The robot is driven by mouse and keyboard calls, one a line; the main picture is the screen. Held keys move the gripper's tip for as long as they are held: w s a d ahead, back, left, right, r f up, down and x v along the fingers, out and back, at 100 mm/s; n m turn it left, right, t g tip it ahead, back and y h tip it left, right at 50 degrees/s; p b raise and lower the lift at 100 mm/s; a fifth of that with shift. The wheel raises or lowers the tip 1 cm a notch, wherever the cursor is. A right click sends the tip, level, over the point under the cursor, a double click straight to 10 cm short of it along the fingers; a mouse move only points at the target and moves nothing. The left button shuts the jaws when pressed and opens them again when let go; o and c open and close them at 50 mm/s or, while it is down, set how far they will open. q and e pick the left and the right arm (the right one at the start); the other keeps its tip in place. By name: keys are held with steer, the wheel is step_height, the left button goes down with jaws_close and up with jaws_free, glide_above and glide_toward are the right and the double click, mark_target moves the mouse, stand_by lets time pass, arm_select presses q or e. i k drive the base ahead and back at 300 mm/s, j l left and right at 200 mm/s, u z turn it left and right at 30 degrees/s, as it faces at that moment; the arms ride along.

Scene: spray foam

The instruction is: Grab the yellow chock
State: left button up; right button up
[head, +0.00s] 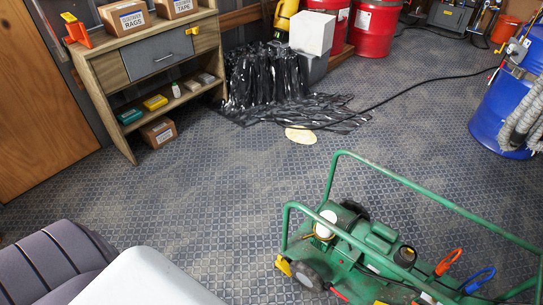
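A small yellow piece that looks like the chock (284,267) is on the floor at the left end of the green wheeled machine (375,245), beside its dark front wheel (308,276). I cannot tell whether it touches the wheel. Another bit of yellow (380,303) shows at the bottom edge, under the machine, mostly cut off by the frame. Neither of my grippers is in view.
A wooden shelf unit (150,62) with boxes stands at the upper left. Black plastic sheeting (265,80) and a black cable lie behind. Red drums (375,28) and a blue drum (505,110) stand further off. A dark padded seat (50,262) is at the lower left.

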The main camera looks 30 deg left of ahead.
mark_target(281, 264)
steer(key=k+u, duration=0.2)
steer(key=u, duration=0.15)
steer(key=k+j+u, duration=0.1)
steer(key=u, duration=0.3)
steer(key=k, duration=0.05)
